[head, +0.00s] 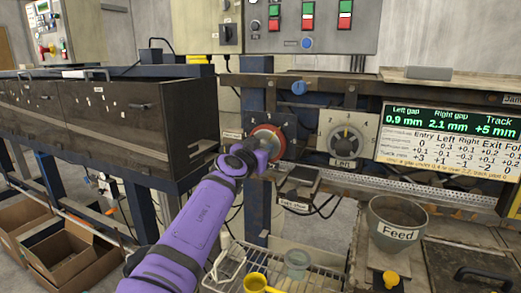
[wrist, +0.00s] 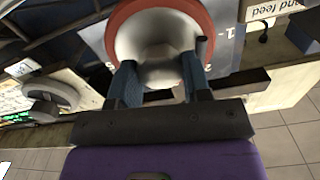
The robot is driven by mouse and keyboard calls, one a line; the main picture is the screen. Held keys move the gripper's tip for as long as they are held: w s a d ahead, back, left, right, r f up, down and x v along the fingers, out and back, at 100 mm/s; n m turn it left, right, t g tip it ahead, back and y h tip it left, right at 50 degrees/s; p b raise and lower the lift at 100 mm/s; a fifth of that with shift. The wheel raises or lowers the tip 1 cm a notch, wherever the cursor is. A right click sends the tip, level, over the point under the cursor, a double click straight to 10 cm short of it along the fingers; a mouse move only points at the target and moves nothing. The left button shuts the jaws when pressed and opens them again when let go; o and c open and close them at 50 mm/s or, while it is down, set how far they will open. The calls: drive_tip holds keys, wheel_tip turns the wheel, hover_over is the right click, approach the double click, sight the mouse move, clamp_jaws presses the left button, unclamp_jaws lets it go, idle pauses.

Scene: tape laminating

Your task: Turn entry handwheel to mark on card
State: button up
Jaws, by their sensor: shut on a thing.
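The entry handwheel (head: 270,134) is a round wheel with a red-orange rim at the middle of the machine front in the head view, partly hidden by my arm. In the wrist view its red rim (wrist: 209,22) and pale hub (wrist: 158,50) fill the top. My gripper (wrist: 157,82) has its two blue fingers on either side of the hub, shut on it. The card (head: 445,155) is at the right below a green display reading left gap 0.9 mm, right gap 2.1 mm, track +5 mm. Its Entry column appears to show 0, +1 and +3; the small print is hard to read.
A grey Feed bucket (head: 397,220) and a wire rack (head: 262,270) stand below. A dark guarded housing (head: 120,120) is at the left, with cardboard boxes (head: 65,250) on the floor.

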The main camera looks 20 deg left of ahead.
drive_tip(key=n, duration=1.4)
drive_tip(key=shift+a+n, duration=0.1)
drive_tip(key=shift+n, duration=0.2)
drive_tip(key=shift+f, duration=0.1)
idle(0.4)
drive_tip(key=o, duration=0.9)
drive_tip(key=shift+o, duration=0.2)
drive_tip(key=shift+s, duration=0.2)
